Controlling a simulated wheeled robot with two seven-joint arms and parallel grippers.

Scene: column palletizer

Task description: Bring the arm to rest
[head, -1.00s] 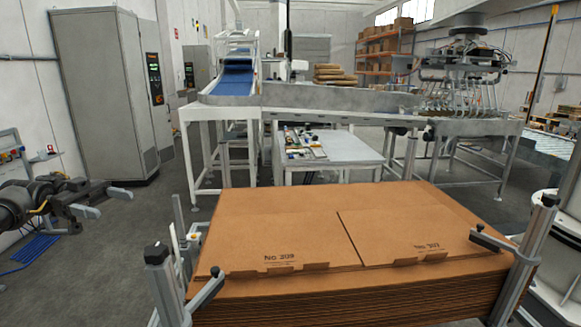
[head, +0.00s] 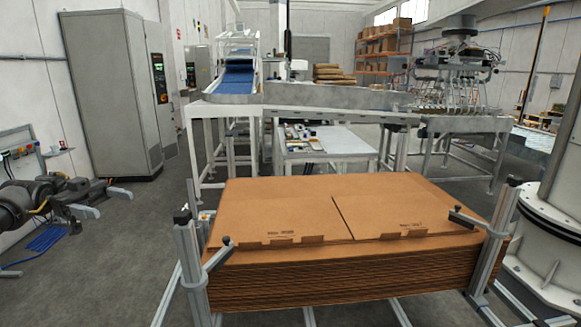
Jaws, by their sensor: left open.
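My left gripper (head: 108,203) comes in from the left edge in the head view. Its two fingers are apart and nothing is between them. It hangs in free air over the grey floor, left of the stack of flat cardboard (head: 290,210) and clear of it. My right gripper is not in this view.
Metal posts (head: 193,262) with clamp arms stand at the front corners of the cardboard stack. Behind it are a low table (head: 335,143) and a conveyor frame (head: 300,97). A grey cabinet (head: 118,90) stands back left. A large white machine base (head: 550,240) is at right.

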